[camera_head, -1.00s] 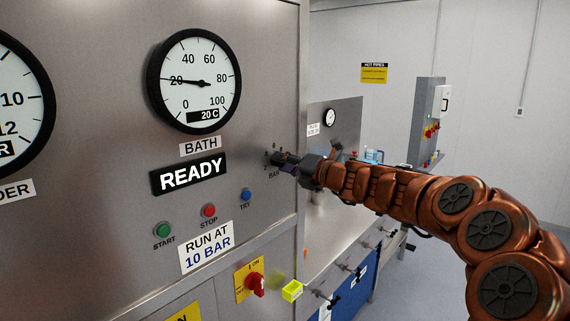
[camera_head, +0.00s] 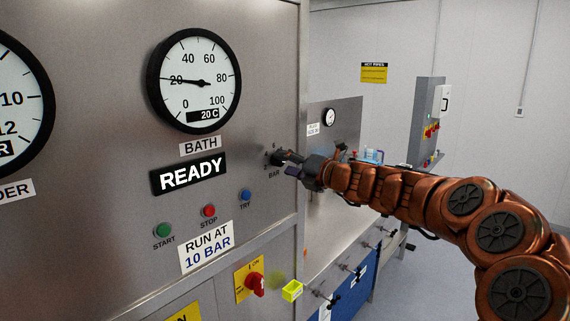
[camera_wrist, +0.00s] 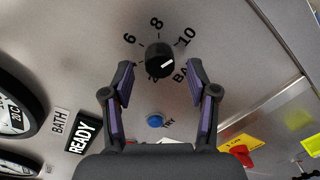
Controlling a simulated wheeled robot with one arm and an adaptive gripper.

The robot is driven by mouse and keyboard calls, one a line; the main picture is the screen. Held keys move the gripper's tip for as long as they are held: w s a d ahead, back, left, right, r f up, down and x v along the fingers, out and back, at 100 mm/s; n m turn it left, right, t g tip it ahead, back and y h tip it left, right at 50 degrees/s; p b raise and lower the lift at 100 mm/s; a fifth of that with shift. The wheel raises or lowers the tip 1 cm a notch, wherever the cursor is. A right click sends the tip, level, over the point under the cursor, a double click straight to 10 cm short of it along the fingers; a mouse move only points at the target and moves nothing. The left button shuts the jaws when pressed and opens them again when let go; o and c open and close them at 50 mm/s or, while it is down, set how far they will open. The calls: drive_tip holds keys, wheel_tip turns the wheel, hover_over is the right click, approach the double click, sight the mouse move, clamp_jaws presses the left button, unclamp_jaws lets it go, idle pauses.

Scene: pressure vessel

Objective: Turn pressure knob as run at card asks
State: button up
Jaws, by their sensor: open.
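The black pressure knob (camera_wrist: 159,58) sits on the steel panel, ringed by the numbers 6, 8 and 10, with BAR printed beside it. Its white pointer line slants right and slightly up in the wrist view, roughly towards the 10; I cannot tell if it is exactly on the mark. In the head view the knob (camera_head: 278,158) is small. My gripper (camera_wrist: 162,88) is open and empty, its fingers spread below and to the sides of the knob, apart from it. It also shows in the head view (camera_head: 291,165). The run at card (camera_head: 207,247) reads RUN AT 10 BAR.
The READY display (camera_head: 189,173) and the bath gauge (camera_head: 195,82) are left of the knob. Green START (camera_head: 163,230), red STOP (camera_head: 209,210) and blue TRY (camera_head: 246,195) buttons lie below. A red rotary switch (camera_head: 255,283) is lower down.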

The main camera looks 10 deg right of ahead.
drive_tip(key=v, duration=1.1)
drive_tip(key=shift+a+f, duration=0.1)
drive_tip(key=s+a+f+n+g+y, duration=0.1)
drive_tip(key=s+a+f+n+g, duration=0.2)
drive_tip(key=s+a+n, duration=0.35)
drive_tip(key=s+a+f+n+g+y, duration=0.1)
drive_tip(key=s+a+f+n+g, duration=0.2)
drive_tip(key=a+n, duration=0.5)
drive_tip(key=s+a+f+n+g+h+b, duration=0.1)
drive_tip(key=s+a+f+n+g+h, duration=0.1)
drive_tip(key=s+a+f+n+g, duration=0.5)
drive_tip(key=s+d+f+n+g+h, duration=0.1)
drive_tip(key=s+d+f+n+h, duration=0.2)
drive_tip(key=s+f+n, duration=0.4)
drive_tip(key=s+d+f+n+h, duration=0.2)
drive_tip(key=s+f+n, duration=0.2)
drive_tip(key=s, duration=0.5)
drive_tip(key=s+d+f+n+g+h, duration=0.2)
drive_tip(key=s+d+f+n+h, duration=0.2)
drive_tip(key=s+d+n, duration=0.3)
drive_tip(key=s+d+b, duration=0.1)
drive_tip(key=s+d, duration=0.2)
drive_tip(key=shift+f+h, duration=0.4)
